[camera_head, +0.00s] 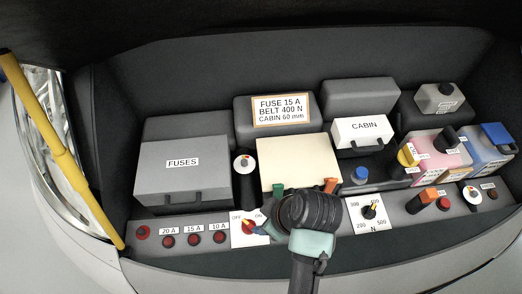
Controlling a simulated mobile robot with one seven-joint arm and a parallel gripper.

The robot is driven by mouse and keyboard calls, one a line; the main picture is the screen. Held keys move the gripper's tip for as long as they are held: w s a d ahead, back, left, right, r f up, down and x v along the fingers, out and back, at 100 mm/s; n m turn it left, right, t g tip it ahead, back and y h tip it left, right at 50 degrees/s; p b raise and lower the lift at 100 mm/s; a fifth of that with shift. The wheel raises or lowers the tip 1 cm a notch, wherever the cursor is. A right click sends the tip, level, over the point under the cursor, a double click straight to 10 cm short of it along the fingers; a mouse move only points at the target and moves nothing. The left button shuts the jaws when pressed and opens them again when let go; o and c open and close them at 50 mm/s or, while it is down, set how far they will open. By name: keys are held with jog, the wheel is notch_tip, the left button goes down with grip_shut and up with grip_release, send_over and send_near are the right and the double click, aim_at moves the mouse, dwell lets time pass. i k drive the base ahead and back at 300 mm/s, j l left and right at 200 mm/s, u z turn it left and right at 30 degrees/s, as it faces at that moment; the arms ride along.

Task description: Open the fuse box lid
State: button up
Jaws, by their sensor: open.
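The fuse box lid (182,168) is a grey slab labelled FUSES at the left of the bay. It looks closed, lying over its box. A dark bar handle (183,198) runs along its front edge. My gripper (304,189) is in the middle of the view, in front of the cream panel and well to the right of the lid. Its two coloured fingertips are spread apart, with nothing visible between them. My dark wrist hides part of the cream panel's lower edge and the front ledge.
A dark post with a white cap (244,163) stands between the lid and the cream panel (286,160). The rotary switch (249,227) and red fuse buttons (193,239) line the front ledge. A yellow strut (60,155) rises at the left. The cabin filter cover (362,131) and fluid tanks are to the right.

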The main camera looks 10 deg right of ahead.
aim_at(178, 174)
jog(key=k, duration=1)
